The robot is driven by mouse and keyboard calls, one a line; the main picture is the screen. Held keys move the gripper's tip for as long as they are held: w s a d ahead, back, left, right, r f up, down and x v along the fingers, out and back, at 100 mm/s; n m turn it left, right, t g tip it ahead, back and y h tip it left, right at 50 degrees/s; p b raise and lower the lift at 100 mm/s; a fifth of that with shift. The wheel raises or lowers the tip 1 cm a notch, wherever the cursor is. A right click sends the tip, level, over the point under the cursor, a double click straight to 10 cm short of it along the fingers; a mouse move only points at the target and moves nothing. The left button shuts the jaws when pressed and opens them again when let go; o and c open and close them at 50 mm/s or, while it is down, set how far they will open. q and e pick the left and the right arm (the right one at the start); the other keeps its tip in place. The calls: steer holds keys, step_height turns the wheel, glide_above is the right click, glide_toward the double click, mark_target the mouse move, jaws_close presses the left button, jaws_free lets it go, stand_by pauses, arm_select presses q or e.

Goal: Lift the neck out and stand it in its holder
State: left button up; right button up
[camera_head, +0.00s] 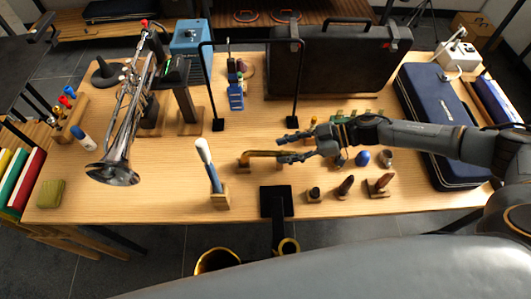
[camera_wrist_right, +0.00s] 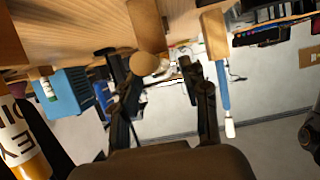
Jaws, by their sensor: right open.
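A golden-brown bent piece (camera_head: 262,153), which looks like the neck, reaches sideways from a small wooden block (camera_head: 243,164) at mid-table. My right gripper (camera_head: 288,148) is open, with its fingertips at the right end of that piece. In the right wrist view a round tan end (camera_wrist_right: 143,64) shows near the left finger, below a brown wooden block (camera_wrist_right: 147,25). I cannot tell whether the fingers touch it. The right gripper also shows there (camera_wrist_right: 155,72), fingers apart. Which block is the holder is not clear. My left gripper is not in view.
A blue-and-white brush (camera_head: 207,165) stands in a block left of the gripper. Several small stands (camera_head: 345,187) sit near the front edge. A black frame (camera_head: 205,85), a trumpet (camera_head: 125,110), a dark case (camera_head: 325,65) and a blue case (camera_head: 440,105) surround the area.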

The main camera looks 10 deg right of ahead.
mark_target(276, 152)
steer(key=p+x, duration=0.1)
steer(key=x, duration=0.3)
steer(key=shift+s+a+r, duration=0.1)
steer(key=shift+r, duration=0.05)
steer(key=shift+a+f, duration=0.25)
steer(key=shift+a, duration=0.1)
jaws_close()
step_height(276, 152, up, 10)
steer(key=shift+f+p, duration=0.25)
steer(key=shift+p, duration=0.1)
steer(key=shift+h, duration=0.4)
steer(key=shift+a+f, duration=0.15)
steer(key=shift+f, duration=1.65)
steer(key=shift+a+f, duration=0.2)
steer(key=shift+f, duration=1.6)
